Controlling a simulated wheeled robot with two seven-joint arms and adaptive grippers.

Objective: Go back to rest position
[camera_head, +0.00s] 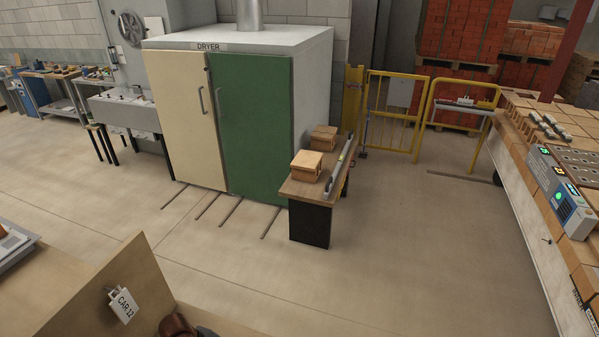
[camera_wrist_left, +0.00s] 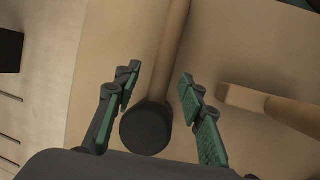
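My left gripper (camera_wrist_left: 158,100) shows in the left wrist view with its two green-padded fingers spread apart. Between and beyond the fingers lies a mallet-like tool with a dark round head (camera_wrist_left: 146,128) and a pale wooden handle (camera_wrist_left: 171,50). I cannot tell whether the fingers touch it; they look apart from it. A second wooden handle or bar (camera_wrist_left: 270,106) lies to the right of the fingers. Neither gripper can be made out in the head view, and my right gripper is not in view.
A wooden panel tagged CAR 12 (camera_head: 110,295) stands at the lower left, with a partly cut-off brown object (camera_head: 177,325) beside it. A dryer (camera_head: 240,110) and a small table (camera_head: 310,190) with bricks stand ahead. A brick-laden line (camera_head: 545,200) runs at right. Open floor (camera_head: 400,240) lies between.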

